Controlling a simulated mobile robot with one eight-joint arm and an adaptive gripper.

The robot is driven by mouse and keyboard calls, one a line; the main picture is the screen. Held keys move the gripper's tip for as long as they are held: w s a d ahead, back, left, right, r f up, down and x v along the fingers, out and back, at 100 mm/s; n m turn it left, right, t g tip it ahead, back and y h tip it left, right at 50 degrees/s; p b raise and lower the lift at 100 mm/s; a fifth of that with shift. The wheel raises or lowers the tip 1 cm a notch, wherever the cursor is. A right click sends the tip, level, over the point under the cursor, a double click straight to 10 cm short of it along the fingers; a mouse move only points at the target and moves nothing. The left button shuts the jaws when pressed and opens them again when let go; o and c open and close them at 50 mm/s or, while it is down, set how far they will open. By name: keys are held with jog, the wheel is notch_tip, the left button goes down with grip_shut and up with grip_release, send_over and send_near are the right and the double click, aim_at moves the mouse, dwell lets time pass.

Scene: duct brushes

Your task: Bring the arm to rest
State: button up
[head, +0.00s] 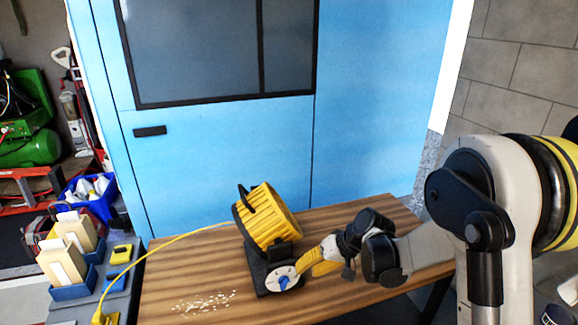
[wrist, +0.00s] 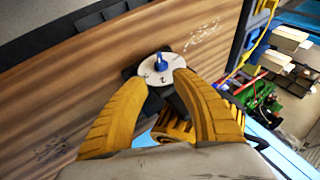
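My arm reaches in from the right in the head view, bent low over the wooden table. My gripper (head: 300,270) has yellow fingers pointing left and down at a white dial with a blue knob (head: 283,281). The dial is on the dark base of a yellow drum-shaped blower (head: 268,217). In the wrist view the fingers of my gripper (wrist: 162,82) are spread with a gap between the tips, and the dial (wrist: 164,74) shows just beyond them. Nothing is held. I cannot tell whether a fingertip touches the dial.
The wooden table (head: 190,262) bears scattered pale bits (head: 204,302). A yellow cable (head: 165,247) runs left from the blower to a grey side surface with blue bins (head: 73,291). A blue panelled wall (head: 220,150) stands behind. The table's right part is partly under my arm.

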jog(key=s+d+r+t+h, duration=0.1)
jog(key=s+d+r+h, duration=0.15)
jog(key=s+r, duration=0.4)
jog(key=s+d+r+m+t+h, duration=0.1)
jog(key=s+d+r, duration=0.3)
jog(key=s, duration=0.5)
jog(key=s+d+r+m+t+h, duration=0.1)
jog(key=s+d+r+t+h, duration=0.1)
jog(key=s+d+r, duration=0.3)
jog(key=s+r+h, duration=0.1)
jog(key=s, duration=0.2)
jog(key=shift+s+r, duration=0.2)
jog(key=shift+s, duration=0.15)
